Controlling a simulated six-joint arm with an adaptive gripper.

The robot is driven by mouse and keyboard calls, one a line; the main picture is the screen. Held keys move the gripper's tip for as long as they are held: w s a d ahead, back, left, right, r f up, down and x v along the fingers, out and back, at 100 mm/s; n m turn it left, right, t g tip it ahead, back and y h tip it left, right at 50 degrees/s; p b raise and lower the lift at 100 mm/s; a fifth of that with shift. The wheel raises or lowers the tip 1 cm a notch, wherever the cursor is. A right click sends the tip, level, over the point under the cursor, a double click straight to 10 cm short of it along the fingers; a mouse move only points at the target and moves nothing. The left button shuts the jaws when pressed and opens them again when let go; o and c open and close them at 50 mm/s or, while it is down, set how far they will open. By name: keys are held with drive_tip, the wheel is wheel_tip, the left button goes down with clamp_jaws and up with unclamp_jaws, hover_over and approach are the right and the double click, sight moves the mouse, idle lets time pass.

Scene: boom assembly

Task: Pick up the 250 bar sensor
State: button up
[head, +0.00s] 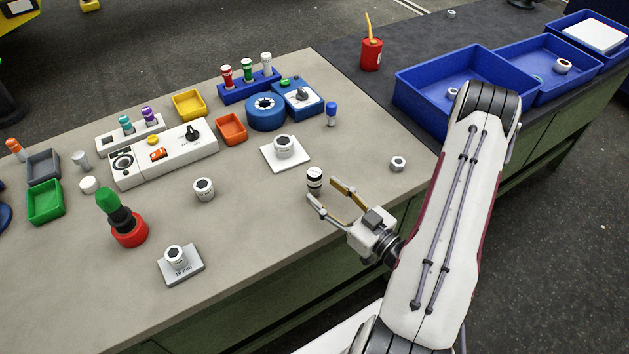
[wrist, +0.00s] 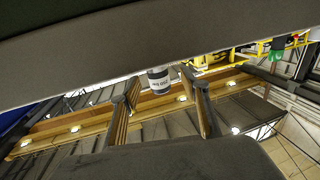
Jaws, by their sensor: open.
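A small cylindrical sensor (head: 314,178) with a black top and a white label stands upright near the front of the grey table. It also shows in the wrist view (wrist: 159,78), upside down and between the fingers; its label is too blurred to read surely. My gripper (head: 322,189) is open, low over the table's front edge. Its fingertips reach the near side of the sensor, one on either side. In the wrist view my gripper (wrist: 155,90) has a gap between each finger and the sensor. I cannot tell how far the sensor lies between the pads.
A white plate (head: 268,158) bearing a nut-like part stands behind the sensor. Blue bins (head: 420,92) stand at the right back. The table around the sensor is clear.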

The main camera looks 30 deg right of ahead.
sight(320, 185)
drive_tip(key=shift+w, duration=0.15)
drive_tip(key=shift+w+a, duration=0.15)
drive_tip(key=shift+w, duration=1.1)
drive_tip(key=shift+w+a, duration=0.15)
drive_tip(key=shift+w, duration=1.05)
clamp_jaws()
